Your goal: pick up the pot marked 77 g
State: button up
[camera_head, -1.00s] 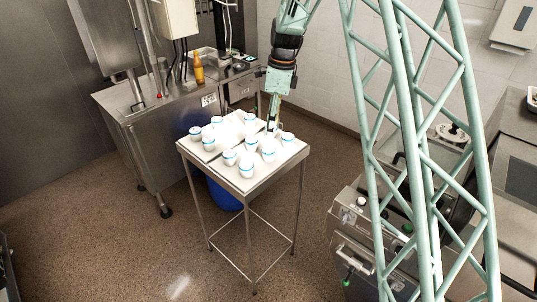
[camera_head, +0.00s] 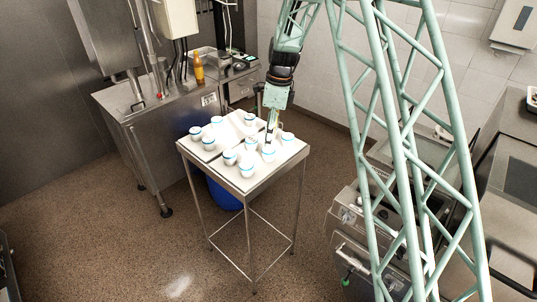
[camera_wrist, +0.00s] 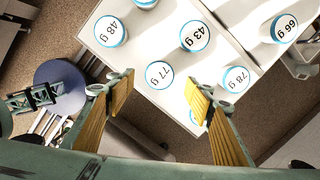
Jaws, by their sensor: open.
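The pot marked 77 g (camera_wrist: 159,75) is white with a blue rim and shows whole in the wrist view, between the tips of my open fingers. It stands on the white table top (camera_wrist: 135,55). My gripper (camera_wrist: 158,88) is open and empty, with yellow-lined fingers left and right of that pot in the picture. How high the tips are above it is hard to tell. In the head view my gripper (camera_head: 270,137) points down among the pots on the small table (camera_head: 245,184). The labels are too small to read there.
Pots marked 43 g (camera_wrist: 194,36), 78 g (camera_wrist: 236,79), 48 g (camera_wrist: 110,31) and 66 g (camera_wrist: 284,27) stand around it. A steel counter with an orange bottle (camera_head: 199,75) stands behind left.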

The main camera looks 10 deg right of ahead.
aim_at(269, 151)
jog(key=shift+a+f, duration=0.15)
jog(key=shift+f, duration=1.45)
jog(key=shift+f, duration=0.1)
jog(key=shift+a+f+p, duration=0.15)
jog(key=shift+f+p, duration=0.35)
jog(key=shift+f, duration=1.95)
jog(key=c, duration=0.9)
